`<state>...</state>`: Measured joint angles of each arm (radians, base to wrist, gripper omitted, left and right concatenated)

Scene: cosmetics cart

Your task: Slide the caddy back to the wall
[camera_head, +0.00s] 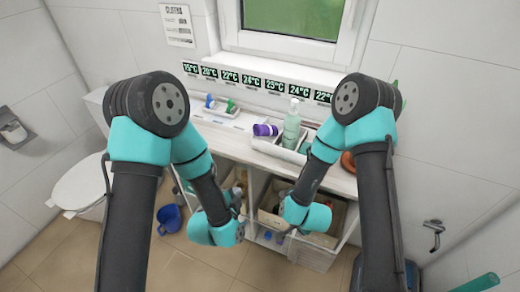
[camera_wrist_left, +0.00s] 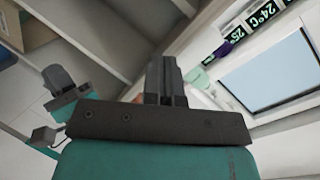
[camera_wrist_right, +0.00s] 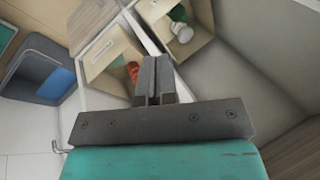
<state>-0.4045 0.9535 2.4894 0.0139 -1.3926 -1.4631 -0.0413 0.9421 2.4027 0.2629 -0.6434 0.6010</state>
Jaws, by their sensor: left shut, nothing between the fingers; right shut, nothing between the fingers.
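A low white caddy (camera_head: 278,151) stands on the counter below the window. It holds a purple cup (camera_head: 265,130) lying on its side and an upright pale green pump bottle (camera_head: 291,124). The right arm hides part of its right end. My left gripper (camera_head: 239,196) is shut and empty, in front of the cabinet and below the caddy; its fingers show in the left wrist view (camera_wrist_left: 168,66). My right gripper is shut and empty in the right wrist view (camera_wrist_right: 153,66), near the open shelves. Neither gripper touches the caddy.
A second white tray (camera_head: 214,114) with small blue and green items stands left on the counter. A row of temperature labels (camera_head: 250,81) runs along the wall behind. Boxes fill the shelves below.

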